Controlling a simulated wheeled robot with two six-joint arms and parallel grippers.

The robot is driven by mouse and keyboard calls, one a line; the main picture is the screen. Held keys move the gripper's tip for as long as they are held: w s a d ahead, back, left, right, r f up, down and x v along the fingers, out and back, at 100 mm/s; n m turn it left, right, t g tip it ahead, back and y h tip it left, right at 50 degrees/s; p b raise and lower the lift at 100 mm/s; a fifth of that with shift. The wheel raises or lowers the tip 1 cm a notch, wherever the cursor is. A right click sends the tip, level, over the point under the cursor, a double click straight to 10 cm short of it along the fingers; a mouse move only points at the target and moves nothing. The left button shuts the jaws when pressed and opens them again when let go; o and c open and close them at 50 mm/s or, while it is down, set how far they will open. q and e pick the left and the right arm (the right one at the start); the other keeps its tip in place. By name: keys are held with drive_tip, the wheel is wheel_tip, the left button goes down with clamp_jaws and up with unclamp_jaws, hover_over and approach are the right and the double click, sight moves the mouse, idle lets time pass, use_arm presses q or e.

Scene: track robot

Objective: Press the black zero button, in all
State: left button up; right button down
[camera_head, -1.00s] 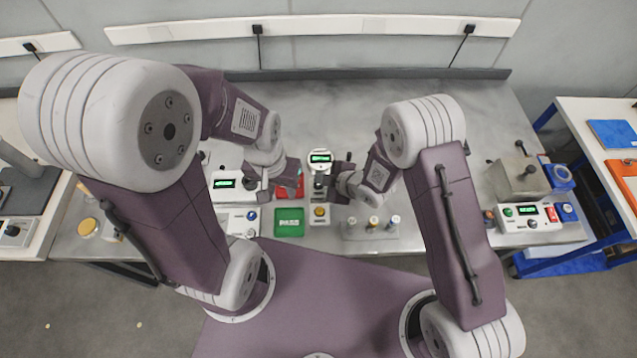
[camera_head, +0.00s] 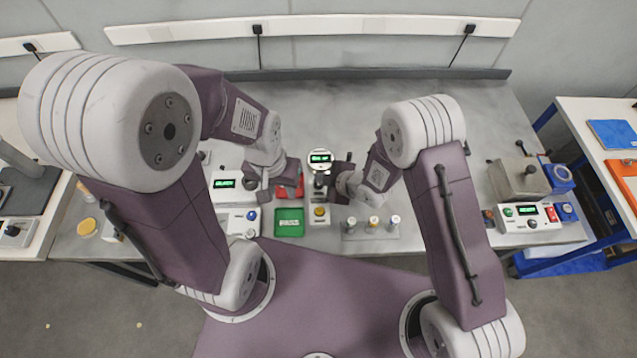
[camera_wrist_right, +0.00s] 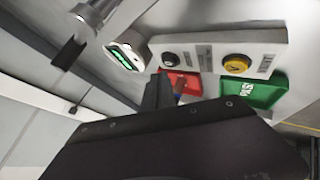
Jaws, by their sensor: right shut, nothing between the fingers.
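The gauge (camera_head: 320,157) with a lit green display stands at the middle of the bench; the display also shows in the right wrist view (camera_wrist_right: 124,57). In that view a black button (camera_wrist_right: 170,60) sits on a pale box face, beside a yellow button (camera_wrist_right: 237,65). The yellow button also shows in the head view (camera_head: 320,212). My right gripper (camera_head: 336,190) is shut and empty, close beside the gauge stand on its right. Its dark finger (camera_wrist_right: 158,92) appears just below the black button in the wrist view; contact cannot be told. My left gripper (camera_head: 275,185) is left of the stand; its jaws are unclear.
A green tray (camera_head: 276,228) and a red tray (camera_head: 298,188) lie left of the gauge. A rack of several small cylinders (camera_head: 371,232) stands to the right. Boxes with displays stand at left (camera_head: 224,184) and far right (camera_head: 528,210). The back bench is clear.

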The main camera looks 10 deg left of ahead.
sight(321, 186)
drive_tip(key=shift+f, duration=0.1)
drive_tip(key=shift+f+b, duration=0.3)
drive_tip(key=shift+b, duration=0.15)
drive_tip(key=shift+f+b, duration=0.4)
drive_tip(key=shift+f, duration=0.05)
idle(0.4)
drive_tip(key=shift+r, duration=0.15)
drive_tip(key=shift+r+p, duration=0.6)
drive_tip(key=shift+r, duration=0.1)
wheel_tip(321, 186, up, 5)
drive_tip(key=p, duration=0.4)
drive_tip(key=shift+r, duration=0.1)
idle(0.8)
